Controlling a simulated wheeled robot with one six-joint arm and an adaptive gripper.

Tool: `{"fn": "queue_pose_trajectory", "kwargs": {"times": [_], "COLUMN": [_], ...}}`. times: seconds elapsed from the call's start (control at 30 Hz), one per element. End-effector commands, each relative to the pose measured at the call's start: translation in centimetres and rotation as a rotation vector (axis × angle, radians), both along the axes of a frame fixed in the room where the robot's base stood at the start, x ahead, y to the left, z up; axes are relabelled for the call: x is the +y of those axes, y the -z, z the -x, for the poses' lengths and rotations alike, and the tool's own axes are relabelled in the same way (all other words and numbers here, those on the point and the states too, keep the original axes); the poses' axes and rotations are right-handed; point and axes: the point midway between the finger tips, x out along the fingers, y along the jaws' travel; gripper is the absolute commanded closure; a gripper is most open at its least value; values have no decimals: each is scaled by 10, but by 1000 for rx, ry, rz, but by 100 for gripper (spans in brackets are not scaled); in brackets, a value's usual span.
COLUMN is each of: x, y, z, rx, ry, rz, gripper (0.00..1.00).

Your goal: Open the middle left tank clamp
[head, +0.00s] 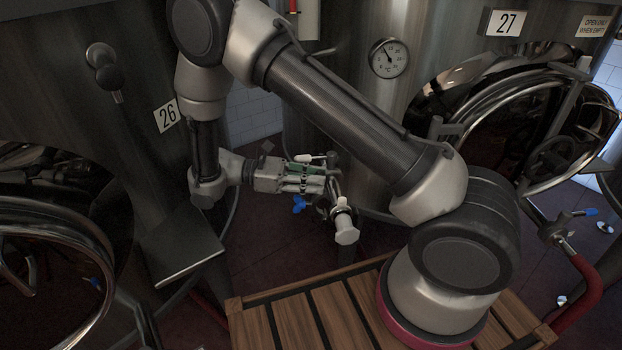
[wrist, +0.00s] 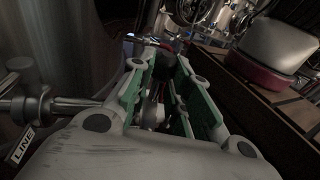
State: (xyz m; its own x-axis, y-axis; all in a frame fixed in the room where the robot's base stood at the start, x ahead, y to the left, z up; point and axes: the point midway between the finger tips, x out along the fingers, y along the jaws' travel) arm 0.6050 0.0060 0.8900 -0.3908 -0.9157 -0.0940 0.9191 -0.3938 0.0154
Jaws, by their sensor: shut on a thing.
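My gripper (head: 312,180) is in the middle of the head view, in front of the steel tank between signs 26 and 27. Its green-padded fingers (wrist: 165,92) are shut on a small metal part between them. This part looks like the middle left tank clamp (wrist: 157,108), but the fingers and shadow hide most of it. In the head view the pipe fittings (head: 342,205) stand just right of the fingertips, and a blue valve handle (head: 299,204) hangs just below them. I cannot tell whether the clamp is open.
A metal pipe fitting (wrist: 55,104) with a LINE tag (wrist: 22,145) lies left of the fingers in the wrist view. A slatted wooden platform (head: 290,318) carries my arm. A round tank hatch (head: 540,130) is at right, and a pressure gauge (head: 389,58) is on the middle tank.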

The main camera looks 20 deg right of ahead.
Motion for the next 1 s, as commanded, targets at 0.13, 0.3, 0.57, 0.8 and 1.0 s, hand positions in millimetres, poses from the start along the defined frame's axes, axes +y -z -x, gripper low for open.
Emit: {"fn": "queue_pose_trajectory", "kwargs": {"times": [0.13,0.3,0.57,0.8,1.0], "x": [-1,-1,-1,-1,0], "y": [1,2,2,1,-12], "z": [0,0,0,0,0], "rx": [1,2,2,2,1], "ry": [0,0,0,0,0], "rz": [8,8,7,8,6], "gripper": [100,100,59,59,59]}}
